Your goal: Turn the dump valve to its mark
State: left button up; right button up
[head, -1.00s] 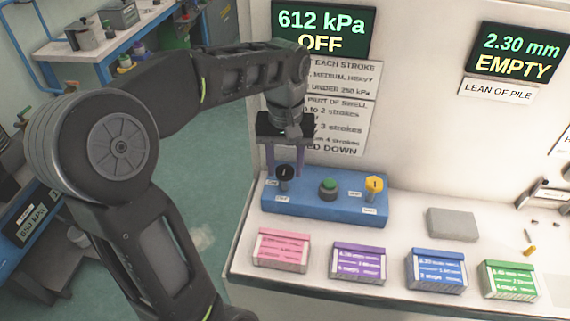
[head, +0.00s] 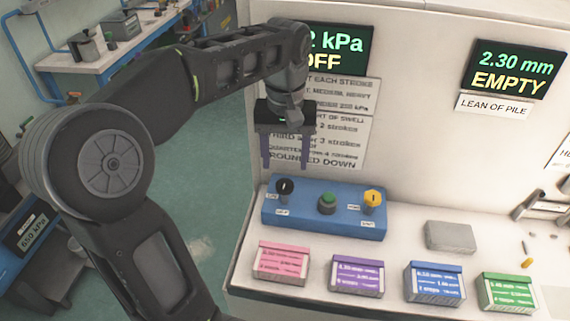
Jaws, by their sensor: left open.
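A blue control box (head: 312,222) on the white bench carries a black knob (head: 284,187) at the left, a green button (head: 327,203) in the middle and a yellow knob (head: 373,198) at the right. Small white labels sit beside both knobs; their words are too small to read, so I cannot tell which knob is the dump valve. My left gripper (head: 286,164) is open and empty, its two purple fingers pointing down above and behind the black knob, apart from it. My right gripper is not in view.
A pressure display (head: 345,45) reading OFF is partly hidden by my left arm; another display (head: 515,68) reads 2.30 mm EMPTY. Pink (head: 281,263), purple (head: 356,276), blue (head: 434,284) and green (head: 507,291) boxes line the front edge. A grey block (head: 450,237) lies behind them.

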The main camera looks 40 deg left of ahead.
aim_at(372, 198)
jog(key=k, duration=1)
